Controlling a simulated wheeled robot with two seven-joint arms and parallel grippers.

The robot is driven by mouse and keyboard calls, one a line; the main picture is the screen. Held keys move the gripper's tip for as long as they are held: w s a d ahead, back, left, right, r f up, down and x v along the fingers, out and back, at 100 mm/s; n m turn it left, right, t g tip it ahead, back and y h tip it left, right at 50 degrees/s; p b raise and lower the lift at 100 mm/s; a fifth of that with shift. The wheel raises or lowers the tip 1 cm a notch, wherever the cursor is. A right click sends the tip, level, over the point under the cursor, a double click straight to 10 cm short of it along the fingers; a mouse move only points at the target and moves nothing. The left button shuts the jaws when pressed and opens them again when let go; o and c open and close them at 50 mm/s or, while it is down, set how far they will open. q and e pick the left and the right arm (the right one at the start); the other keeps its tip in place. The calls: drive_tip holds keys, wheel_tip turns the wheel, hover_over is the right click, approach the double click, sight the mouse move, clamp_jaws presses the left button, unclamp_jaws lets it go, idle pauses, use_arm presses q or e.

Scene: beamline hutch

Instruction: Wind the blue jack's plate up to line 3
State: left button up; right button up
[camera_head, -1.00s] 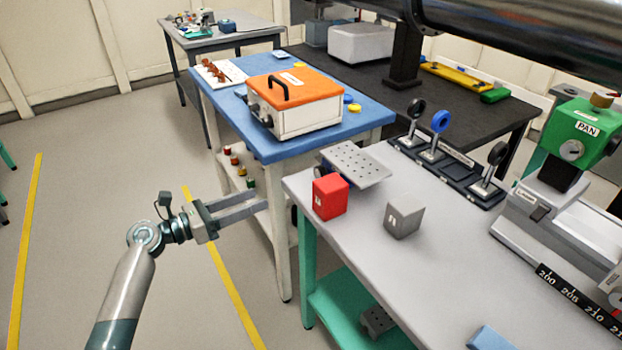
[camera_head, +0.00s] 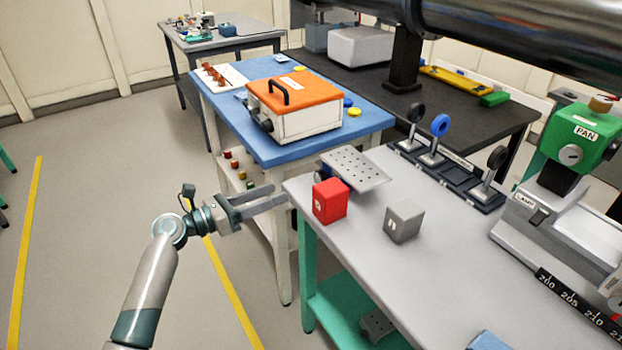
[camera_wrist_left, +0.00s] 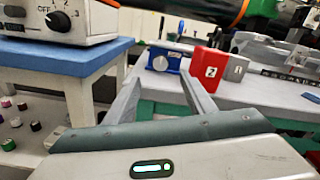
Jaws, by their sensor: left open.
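The blue jack's grey perforated plate (camera_head: 354,168) lies at the left end of the grey bench in the head view. Its blue body is mostly hidden there behind the red block. The plate's height line cannot be read. My left gripper (camera_head: 280,196) is open and empty, just left of the bench's edge and short of the jack. In the left wrist view its fingers (camera_wrist_left: 160,82) point toward the jack. My right gripper is not in view.
A red block (camera_head: 330,201) and a grey block (camera_head: 404,221) stand beside the jack. A lens rail (camera_head: 450,177) lies behind them. A blue table (camera_head: 280,150) with an orange-topped box (camera_head: 294,105) stands to the left. The bench front is mostly clear.

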sight(317, 177)
use_arm(q)
drive_tip(key=x, duration=1.2)
drive_tip(key=shift+c, duration=0.3)
drive_tip(key=c, duration=1)
